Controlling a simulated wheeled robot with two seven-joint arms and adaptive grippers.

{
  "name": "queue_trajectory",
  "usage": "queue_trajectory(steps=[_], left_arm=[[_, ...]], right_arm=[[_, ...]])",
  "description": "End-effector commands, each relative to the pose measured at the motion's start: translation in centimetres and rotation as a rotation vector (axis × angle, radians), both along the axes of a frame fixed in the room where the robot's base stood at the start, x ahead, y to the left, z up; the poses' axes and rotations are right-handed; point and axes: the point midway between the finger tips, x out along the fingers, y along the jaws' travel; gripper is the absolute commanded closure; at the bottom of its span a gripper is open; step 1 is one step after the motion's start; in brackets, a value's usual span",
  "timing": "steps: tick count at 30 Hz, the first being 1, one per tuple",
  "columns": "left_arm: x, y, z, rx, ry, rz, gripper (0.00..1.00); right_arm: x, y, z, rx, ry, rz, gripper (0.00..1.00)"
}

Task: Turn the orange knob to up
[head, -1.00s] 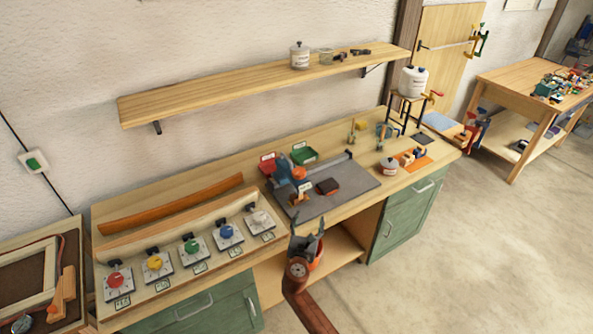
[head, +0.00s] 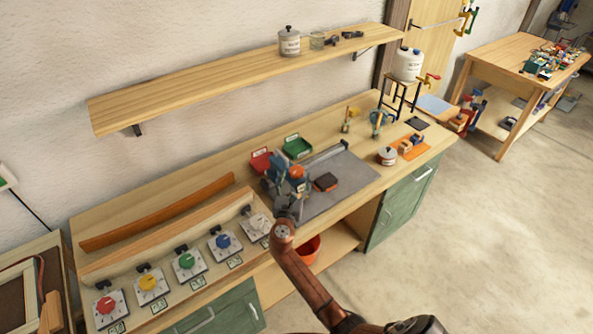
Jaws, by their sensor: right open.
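A row of dial plates lies along the bench front, with red (head: 107,305), yellow (head: 149,282), green (head: 186,261), blue (head: 223,241) and white (head: 257,222) knobs. None of these is plainly orange. A round orange part (head: 297,172) sits by a blue device (head: 275,176) on the grey mat; I cannot tell if it is a knob. My right gripper (head: 285,199) is open and empty, over the bench front between the white knob and the mat. It partly covers the mat's near left corner. The knobs' exact pointing is too small to read. My left gripper is out of view.
The grey mat (head: 340,187) also holds a dark block (head: 326,182). Red (head: 261,160) and green (head: 298,146) bins stand behind it. A bent orange-brown lath (head: 158,213) lies behind the dials. A shelf (head: 220,86) hangs above. An orange bucket (head: 308,249) stands below the bench.

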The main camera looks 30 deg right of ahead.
Motion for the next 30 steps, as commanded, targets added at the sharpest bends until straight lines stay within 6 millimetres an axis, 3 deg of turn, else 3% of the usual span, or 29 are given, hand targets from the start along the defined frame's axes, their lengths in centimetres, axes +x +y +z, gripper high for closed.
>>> queue_trajectory(steps=[5,18,30], left_arm=[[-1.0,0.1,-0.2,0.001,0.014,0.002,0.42],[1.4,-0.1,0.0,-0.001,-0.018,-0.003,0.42],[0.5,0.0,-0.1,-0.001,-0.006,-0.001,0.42]], right_arm=[[2.0,-1.7,0.0,-0.002,0.001,-0.001,0.41],[2.8,-2.8,0.0,0.000,0.000,-0.004,0.41],[2.8,-2.8,0.0,0.001,0.001,-0.004,0.68]])
